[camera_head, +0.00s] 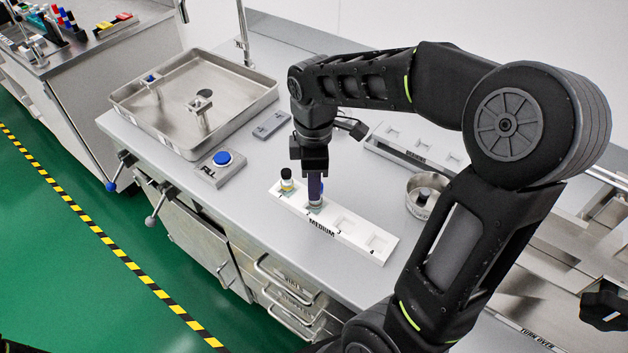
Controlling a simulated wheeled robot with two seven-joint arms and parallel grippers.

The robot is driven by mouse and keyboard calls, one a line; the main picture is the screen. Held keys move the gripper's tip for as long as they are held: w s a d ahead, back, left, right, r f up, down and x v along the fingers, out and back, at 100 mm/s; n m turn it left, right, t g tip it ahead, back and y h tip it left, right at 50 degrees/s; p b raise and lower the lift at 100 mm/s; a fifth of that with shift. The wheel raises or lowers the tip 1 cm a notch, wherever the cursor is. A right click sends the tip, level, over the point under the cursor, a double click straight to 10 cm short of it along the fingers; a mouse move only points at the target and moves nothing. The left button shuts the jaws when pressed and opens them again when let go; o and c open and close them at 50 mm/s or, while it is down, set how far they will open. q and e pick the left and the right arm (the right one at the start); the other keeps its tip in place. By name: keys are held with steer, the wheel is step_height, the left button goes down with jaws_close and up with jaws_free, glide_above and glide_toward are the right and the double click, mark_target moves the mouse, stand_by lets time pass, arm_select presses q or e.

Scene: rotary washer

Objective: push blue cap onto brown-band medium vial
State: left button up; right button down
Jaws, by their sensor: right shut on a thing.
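My right gripper (315,190) points straight down over the white rack marked MEDIUM (352,232). It is shut on the blue cap (323,186), of which only a small blue patch shows by the fingers. Directly beneath, a vial (315,204) stands in the rack's second slot from the left. It is mostly hidden, so I cannot make out its band or whether the cap touches its mouth. My left gripper is not in view.
The two right slots of the rack look empty. A blue button on a grey block (222,160) and a large metal tray (133,101) lie to the left. A round metal dish (414,206) and another white rack (443,151) are to the right.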

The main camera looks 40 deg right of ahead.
steer(key=shift+f, duration=0.15)
steer(key=c, duration=1)
jaws_free()
steer(key=shift+c, duration=0.2)
step_height(320, 180, up, 8)
steer(key=shift+f, duration=0.1)
